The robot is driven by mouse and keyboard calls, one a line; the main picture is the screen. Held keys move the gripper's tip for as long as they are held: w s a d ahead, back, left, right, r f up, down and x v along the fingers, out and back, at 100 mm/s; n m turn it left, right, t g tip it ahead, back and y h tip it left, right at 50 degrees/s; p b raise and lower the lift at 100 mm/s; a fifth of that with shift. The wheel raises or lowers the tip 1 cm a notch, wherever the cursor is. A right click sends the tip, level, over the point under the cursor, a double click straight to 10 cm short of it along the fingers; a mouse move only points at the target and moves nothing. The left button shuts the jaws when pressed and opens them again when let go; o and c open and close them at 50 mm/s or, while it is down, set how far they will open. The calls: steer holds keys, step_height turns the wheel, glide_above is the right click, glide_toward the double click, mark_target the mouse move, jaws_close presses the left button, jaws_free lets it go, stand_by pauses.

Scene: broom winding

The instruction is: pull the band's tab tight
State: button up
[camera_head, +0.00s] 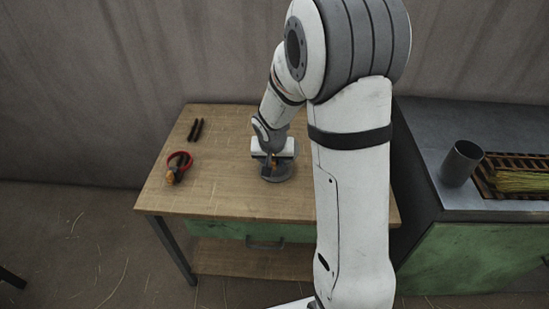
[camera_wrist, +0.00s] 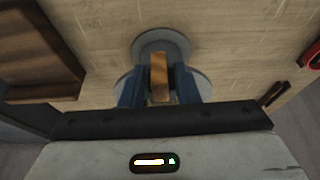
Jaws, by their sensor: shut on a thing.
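An orange-brown upright piece (camera_wrist: 159,72), which looks like the band's tab, stands between the blue fingers of my gripper (camera_wrist: 160,92) in the wrist view. My gripper is shut on it. A grey round base (camera_wrist: 165,40) lies under and around it on the table. In the head view my gripper (camera_head: 271,161) points down over the same grey base (camera_head: 277,174) near the middle of the wooden table. The rest of the band cannot be made out; my gripper and wrist hide much of the base.
The wooden table (camera_head: 226,190) holds a red ring with an orange part (camera_head: 179,162) and two dark sticks (camera_head: 196,129) at left. At right, a metal bench carries a grey cup (camera_head: 462,163) and a slotted tray with straw (camera_head: 522,181). The table's front left is clear.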

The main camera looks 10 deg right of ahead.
steer(key=shift+s+a, duration=0.15)
steer(key=shift+s, duration=0.25)
steer(key=shift+s+b, duration=0.1)
steer(key=shift+b, duration=0.2)
steer(key=shift+s+a+f+b, duration=0.1)
steer(key=shift+s+a+b, duration=0.1)
steer(key=shift+s+b, duration=0.3)
steer(key=shift+s, duration=0.2)
steer(key=shift+s+a, duration=0.1)
steer(key=shift+s, duration=0.05)
jaws_close()
steer(key=shift+s+a+b, duration=0.2)
steer(key=shift+s+b, duration=0.15)
steer(key=shift+s, duration=0.35)
steer(key=shift+s+a+b, duration=0.25)
steer(key=shift+s+b, duration=0.15)
steer(key=shift+s, duration=0.25)
steer(key=shift+s+a+b, duration=0.2)
steer(key=shift+s+b, duration=0.15)
steer(key=shift+s, duration=0.35)
steer(key=o, duration=1)
jaws_free()
